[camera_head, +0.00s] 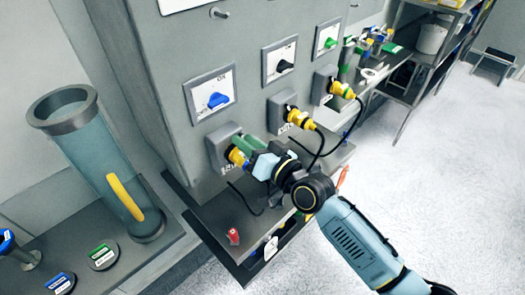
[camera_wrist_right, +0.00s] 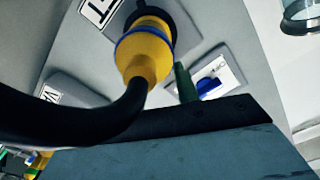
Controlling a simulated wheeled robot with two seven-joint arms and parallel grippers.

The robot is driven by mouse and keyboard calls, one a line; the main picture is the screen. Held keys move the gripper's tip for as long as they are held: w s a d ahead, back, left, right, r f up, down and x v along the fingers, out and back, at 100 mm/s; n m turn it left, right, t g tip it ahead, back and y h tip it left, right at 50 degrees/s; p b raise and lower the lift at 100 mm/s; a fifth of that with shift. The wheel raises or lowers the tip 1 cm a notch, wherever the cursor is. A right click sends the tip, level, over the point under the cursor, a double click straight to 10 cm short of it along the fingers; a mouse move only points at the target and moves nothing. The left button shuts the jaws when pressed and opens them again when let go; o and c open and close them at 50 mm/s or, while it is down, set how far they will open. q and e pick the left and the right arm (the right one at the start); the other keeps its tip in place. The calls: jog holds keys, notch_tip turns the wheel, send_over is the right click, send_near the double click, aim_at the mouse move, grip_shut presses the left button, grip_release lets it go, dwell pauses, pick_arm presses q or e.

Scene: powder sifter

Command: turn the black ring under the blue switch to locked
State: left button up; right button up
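The blue switch (camera_head: 218,101) is on the grey cabinet front, on a light plate; it also shows in the wrist view (camera_wrist_right: 208,86). Below it is a grey socket (camera_head: 219,146) with a yellow plug (camera_head: 237,157), its black cable hanging down. In the wrist view, the black ring (camera_wrist_right: 170,18) surrounds the yellow plug (camera_wrist_right: 148,58) at the socket; the ring's lock marking is not readable. My right gripper (camera_head: 250,146) is at this plug, with a green finger beside it. The other finger is mostly hidden, so its grip is unclear. My left gripper is not in view.
Black (camera_head: 285,66) and green (camera_head: 330,43) switches with plugged sockets are to the right. A ledge (camera_head: 215,222) below holds a small red item (camera_head: 233,236). A clear cylinder (camera_head: 90,150) stands left. Open floor lies at right.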

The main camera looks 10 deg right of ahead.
jog(key=b+v, duration=0.1)
jog(key=v, duration=1.2)
jog(key=shift+b, duration=0.3)
jog(key=shift+f, duration=0.1)
jog(key=s+d+f+g+h+b, duration=0.2)
jog(key=d+f+h, duration=0.15)
jog(key=f, duration=0.95)
jog(key=s+d+f+g+h+b, duration=0.15)
jog(key=d+f, duration=0.25)
jog(key=f, duration=1)
jog(key=s+d+f+g+h+b, duration=0.2)
jog(key=d+f+h+b, duration=0.1)
jog(key=f, duration=1)
jog(key=s+d+f+g+h+b, duration=0.1)
jog(key=s+d+f+g+b, duration=0.25)
jog(key=s+f, duration=1)
jog(key=s+f+g+b, duration=0.1)
jog(key=s+f+g, duration=0.1)
jog(key=s+f, duration=0.3)
jog(key=s+f+n+g+h, duration=0.1)
jog(key=s+f, duration=0.5)
jog(key=s, duration=0.7)
jog(key=shift+a+g+h+b, duration=0.3)
jog(key=shift+g+b, duration=0.1)
jog(key=shift+g, duration=0.4)
jog(key=shift+w+f, duration=0.1)
jog(key=shift+f, duration=0.05)
